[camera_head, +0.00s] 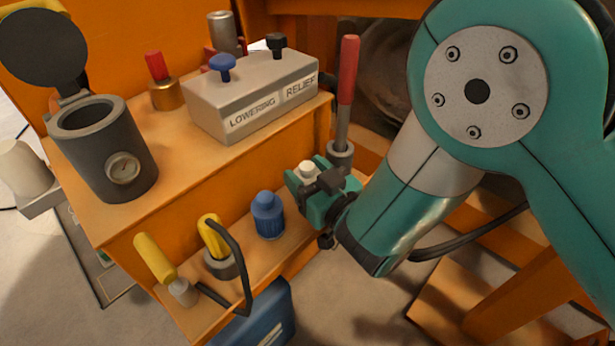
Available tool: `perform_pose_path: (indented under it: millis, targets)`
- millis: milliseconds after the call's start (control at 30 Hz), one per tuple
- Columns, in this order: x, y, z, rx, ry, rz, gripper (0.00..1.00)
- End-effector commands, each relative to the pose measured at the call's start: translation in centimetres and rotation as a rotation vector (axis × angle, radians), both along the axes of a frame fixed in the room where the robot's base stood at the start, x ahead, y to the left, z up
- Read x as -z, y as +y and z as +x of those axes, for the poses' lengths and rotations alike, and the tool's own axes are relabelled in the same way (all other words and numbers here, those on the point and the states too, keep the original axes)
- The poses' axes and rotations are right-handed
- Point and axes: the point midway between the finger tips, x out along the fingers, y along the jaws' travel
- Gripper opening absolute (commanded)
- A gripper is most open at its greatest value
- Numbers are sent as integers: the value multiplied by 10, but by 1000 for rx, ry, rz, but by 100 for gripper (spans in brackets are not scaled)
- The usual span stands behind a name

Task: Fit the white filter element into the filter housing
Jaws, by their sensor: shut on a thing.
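The filter housing (103,150) is a dark grey upright cylinder at the left of the orange bench. Its round black lid (42,47) is swung up and its top is open. A gauge is on its front. A white cylinder (22,170), which looks like the filter element, stands in a grey holder at the far left, partly cut off by the picture edge. My gripper (318,184) is right of centre, well apart from both. It is shut around a small piece with a white top (306,168); the jaws hide most of it.
A grey valve block (252,95) with blue and black knobs stands behind. A red-handled lever (347,75) rises close beside my gripper. The lower ledge holds a blue bottle-like part (268,214) and yellow-handled fittings (214,238). The bench top (180,150) has bare room.

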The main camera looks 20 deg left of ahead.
Motion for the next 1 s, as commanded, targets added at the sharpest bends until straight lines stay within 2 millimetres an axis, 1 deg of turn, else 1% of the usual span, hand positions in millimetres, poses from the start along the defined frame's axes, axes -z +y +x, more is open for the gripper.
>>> perform_pose_path:
  millis: [167, 267, 367, 400, 633, 733, 1000]
  targets:
    - [-11, -8, -4, 1, -1, 2, 28]
    - [-20, -19, -11, 2, 1, 2, 28]
    - [-30, -37, -23, 3, 2, 1, 28]
    - [-38, -45, -28, 2, 2, 1, 28]
    - [-71, -97, -63, 2, 2, -1, 28]
    - [-79, -102, -67, 0, 3, -4, 28]
    - [-82, -113, -75, 0, 1, -1, 28]
